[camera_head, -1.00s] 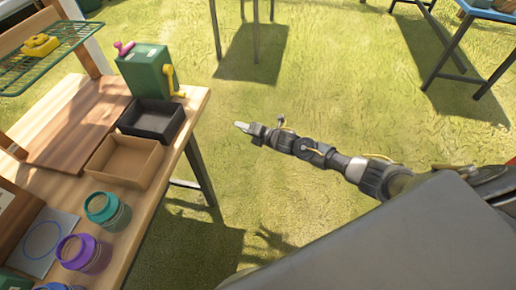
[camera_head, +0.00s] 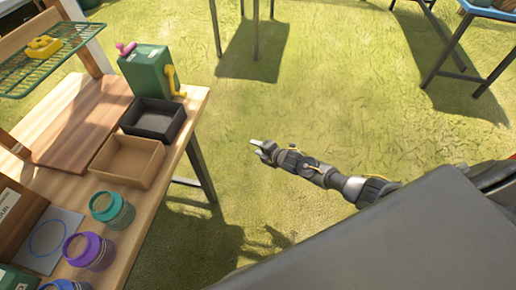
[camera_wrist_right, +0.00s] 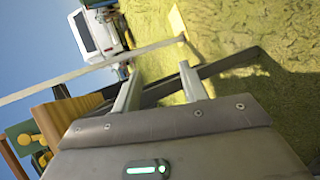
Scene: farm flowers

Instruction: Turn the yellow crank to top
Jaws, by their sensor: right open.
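The yellow crank (camera_head: 172,80) is on the right side of a green box (camera_head: 145,72) at the far end of the wooden workbench. Its handle end points down toward the bench. A magenta knob (camera_head: 125,49) sits on the box's upper left. My right gripper (camera_head: 255,144) is out over the grass, right of the bench and well apart from the crank. In the right wrist view its two fingers (camera_wrist_right: 160,88) are spread with nothing between them. A green thing with yellow parts shows at that view's lower left edge, too small to tell apart. My left gripper is out of view.
On the bench (camera_head: 62,122) stand a black tray (camera_head: 178,128), a brown tray (camera_head: 95,170) and several jars, one teal-lidded (camera_head: 105,207) and one purple-lidded (camera_head: 78,250). A green wire rack (camera_head: 20,82) holds a yellow thing. Open grass lies right of the bench.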

